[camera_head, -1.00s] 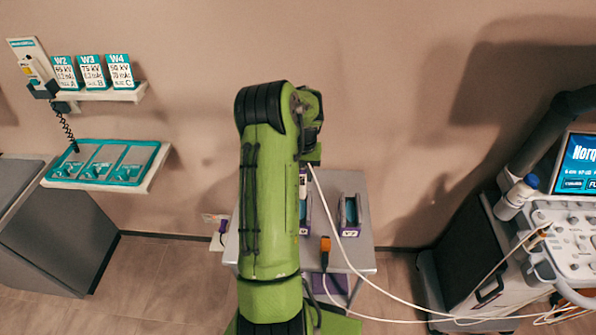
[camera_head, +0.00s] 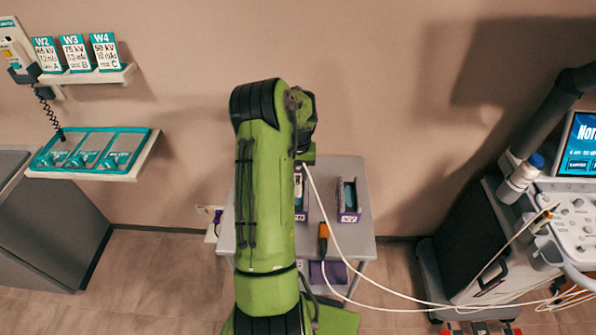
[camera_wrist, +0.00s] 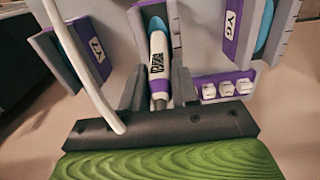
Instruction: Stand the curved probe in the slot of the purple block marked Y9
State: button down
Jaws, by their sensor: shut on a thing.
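The curved probe (camera_wrist: 158,62) is white with a dark printed label, a purple ring and a blue end. My gripper (camera_wrist: 157,92) is shut on it in the wrist view. The probe lines up with a middle grey-and-purple block (camera_wrist: 150,8); I cannot tell whether it is inside that slot or above it. The right block (camera_wrist: 245,62) has a slanted label that looks like Y6 or Y9. A left block (camera_wrist: 72,58) has a label starting with Y. In the head view my arm hides the gripper and probe, and partly hides one block (camera_head: 301,212).
A grey table (camera_head: 366,245) carries the blocks; another block (camera_head: 349,214) stands at its right. A white cable (camera_head: 325,215) runs from near my gripper to the ultrasound machine (camera_head: 500,235) at right. An orange connector (camera_head: 323,238) lies beside my arm. A teal-edged shelf (camera_head: 95,172) is at left.

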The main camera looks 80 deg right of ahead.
jog(key=shift+f, duration=0.3)
dwell(0.7)
jog(key=c, duration=0.8)
grip_release()
notch_tip(320, 180, up, 16)
jog(key=shift+f+p, duration=0.1)
jog(key=shift+p, duration=0.8)
